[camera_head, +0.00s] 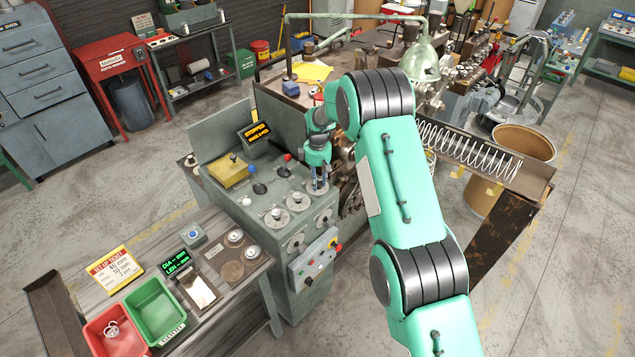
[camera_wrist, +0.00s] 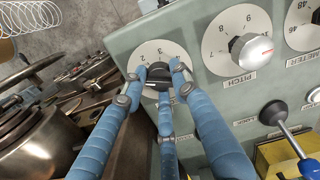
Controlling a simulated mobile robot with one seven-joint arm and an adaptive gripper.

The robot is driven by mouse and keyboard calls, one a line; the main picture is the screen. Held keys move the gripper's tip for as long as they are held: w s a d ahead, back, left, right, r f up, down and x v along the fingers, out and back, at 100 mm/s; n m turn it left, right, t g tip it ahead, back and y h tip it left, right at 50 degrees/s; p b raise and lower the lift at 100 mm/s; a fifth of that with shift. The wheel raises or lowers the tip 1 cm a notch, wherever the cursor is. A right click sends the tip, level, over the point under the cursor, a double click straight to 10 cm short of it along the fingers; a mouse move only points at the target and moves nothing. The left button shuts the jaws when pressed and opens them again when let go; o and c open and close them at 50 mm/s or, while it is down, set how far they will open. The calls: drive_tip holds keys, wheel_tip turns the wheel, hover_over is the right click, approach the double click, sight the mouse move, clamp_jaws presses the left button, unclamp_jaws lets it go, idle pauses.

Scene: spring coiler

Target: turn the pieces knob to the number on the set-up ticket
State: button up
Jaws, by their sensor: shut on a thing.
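The set-up ticket (camera_head: 117,268), yellow with a red header, stands on the bench at the lower left; it shows 40 mm and 10 mm, but its lower line is too small to read. In the wrist view my gripper (camera_wrist: 164,76) has its blue fingers closed around a black knob (camera_wrist: 156,74) on a white dial (camera_wrist: 149,50) numbered 1, 2, 3 and up. The fingers hide part of the dial, its label and the knob's pointer, so its setting cannot be told. In the head view my gripper (camera_head: 318,180) reaches down to the console's right-hand top dial.
The pitch dial (camera_wrist: 240,44) and a diameter dial (camera_wrist: 304,24) sit beside the held knob. The console (camera_head: 265,225) carries a lit display (camera_head: 256,133) reading "STOPPED". A coiled spring (camera_head: 470,150) lies on a chute at right.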

sight(318, 181)
drive_tip(key=m+b, duration=0.2)
drive_tip(key=m, duration=0.2)
drive_tip(key=shift+f+m+b, duration=0.1)
drive_tip(key=shift+m+b, duration=0.95)
drive_tip(key=shift+m, duration=1.15)
drive_tip(key=o, duration=1.2)
drive_tip(key=shift+c, duration=0.2)
drive_tip(key=shift+r, duration=0.2)
wheel_tip(318, 181, up, 12)
drive_tip(key=shift+f, duration=0.1)
